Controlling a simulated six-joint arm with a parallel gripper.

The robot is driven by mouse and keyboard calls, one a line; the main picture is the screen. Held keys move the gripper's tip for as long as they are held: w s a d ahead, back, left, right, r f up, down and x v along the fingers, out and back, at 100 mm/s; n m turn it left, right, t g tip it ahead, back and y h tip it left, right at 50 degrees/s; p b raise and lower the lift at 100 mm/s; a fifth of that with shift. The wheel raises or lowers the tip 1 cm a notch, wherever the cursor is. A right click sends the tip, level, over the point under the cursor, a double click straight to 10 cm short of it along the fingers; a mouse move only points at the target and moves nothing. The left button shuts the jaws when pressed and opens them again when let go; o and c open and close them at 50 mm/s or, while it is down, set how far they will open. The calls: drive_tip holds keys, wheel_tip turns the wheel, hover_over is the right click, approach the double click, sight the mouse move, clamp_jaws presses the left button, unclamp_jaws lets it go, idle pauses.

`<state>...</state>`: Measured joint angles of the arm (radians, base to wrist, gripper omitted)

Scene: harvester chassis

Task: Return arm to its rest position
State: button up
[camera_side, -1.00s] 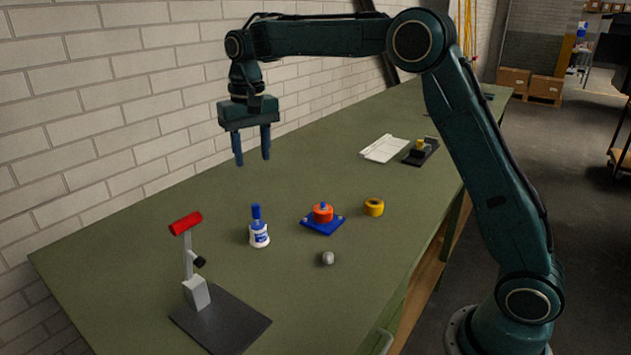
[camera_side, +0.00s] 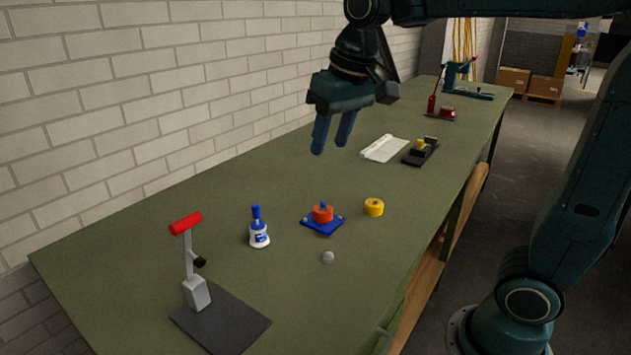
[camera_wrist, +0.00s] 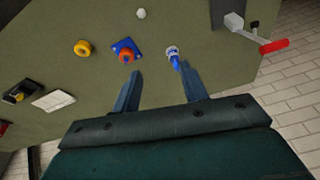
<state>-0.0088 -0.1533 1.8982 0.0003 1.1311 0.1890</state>
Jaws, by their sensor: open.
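My gripper (camera_side: 333,138) hangs above the green bench (camera_side: 165,225) in the side view, fingers apart and nothing between them. It also shows in the wrist view (camera_wrist: 160,88), with its two fingers spread. Below it on the bench, a blue square base with an orange round part (camera_side: 323,214) stands clear of the fingers. A white and blue bottle (camera_side: 259,232) stands to its left in the side view. In the wrist view, the bottle (camera_wrist: 173,54) appears near the right fingertip, but the side view shows it apart on the bench.
A yellow ring (camera_side: 374,207) and a grey ball (camera_side: 328,257) lie on the bench. A red-topped stand (camera_side: 190,260) is at the front left. Behind are a white paper-like item (camera_side: 384,148) and a black tool (camera_side: 421,152). A brick wall (camera_side: 150,110) borders the bench.

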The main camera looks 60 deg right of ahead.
drive_tip(key=s+f+n+t, duration=0.1)
drive_tip(key=s+f, duration=0.2)
drive_tip(key=s, duration=0.5)
drive_tip(key=s+f+n+t, duration=0.1)
drive_tip(key=s+f, duration=0.2)
drive_tip(key=s, duration=0.5)
drive_tip(key=shift+d+f+t, duration=0.15)
drive_tip(key=shift+f+t, duration=0.05)
drive_tip(key=shift+t, duration=0.1)
